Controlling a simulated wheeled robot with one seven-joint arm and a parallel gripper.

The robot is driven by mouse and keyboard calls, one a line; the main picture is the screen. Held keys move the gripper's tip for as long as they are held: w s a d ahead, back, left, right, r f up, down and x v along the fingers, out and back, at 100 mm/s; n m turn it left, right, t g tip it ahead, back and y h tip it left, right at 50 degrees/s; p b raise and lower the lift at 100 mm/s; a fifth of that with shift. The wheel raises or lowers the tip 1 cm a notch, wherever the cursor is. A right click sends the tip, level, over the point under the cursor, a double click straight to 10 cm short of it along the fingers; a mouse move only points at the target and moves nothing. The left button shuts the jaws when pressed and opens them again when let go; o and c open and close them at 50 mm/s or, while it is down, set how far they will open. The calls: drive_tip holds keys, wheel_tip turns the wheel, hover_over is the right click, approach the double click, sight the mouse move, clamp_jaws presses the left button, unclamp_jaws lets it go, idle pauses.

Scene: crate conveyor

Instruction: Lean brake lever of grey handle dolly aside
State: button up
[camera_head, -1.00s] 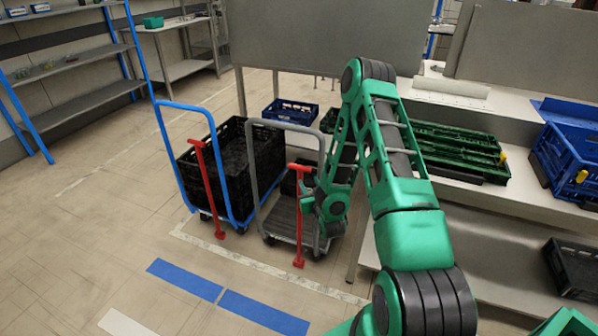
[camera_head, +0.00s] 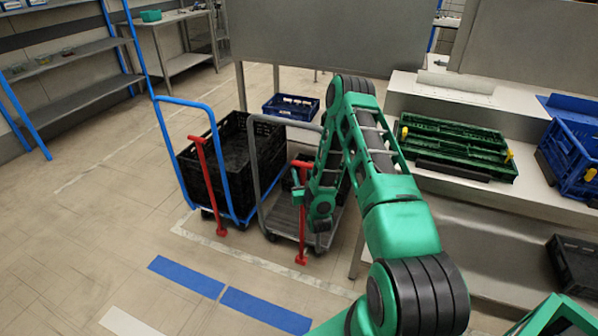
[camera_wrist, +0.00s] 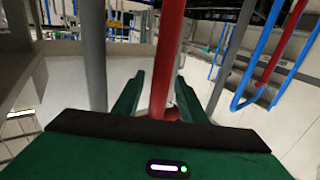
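The grey handle dolly (camera_head: 283,214) stands on the floor, with a tall grey bar handle (camera_head: 252,150). Its red brake lever (camera_head: 302,228) is nearly upright at the near end. The lever also shows in the wrist view (camera_wrist: 168,55), rising between my fingers. My gripper (camera_head: 297,187) is at the lever's upper part, partly hidden by my arm in the head view. In the wrist view my gripper (camera_wrist: 157,95) has its two green fingers spread on either side of the lever, with a gap visible at the left. I cannot tell whether the right finger touches it.
A blue handle dolly (camera_head: 167,135) with a black crate (camera_head: 190,172) and its own red lever (camera_head: 207,185) stands close at the left. A blue crate (camera_head: 290,108) is behind. Green crates (camera_head: 455,140) lie on the bench at the right. Floor in front is clear.

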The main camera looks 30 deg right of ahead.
drive_tip(key=shift+x, duration=1.4)
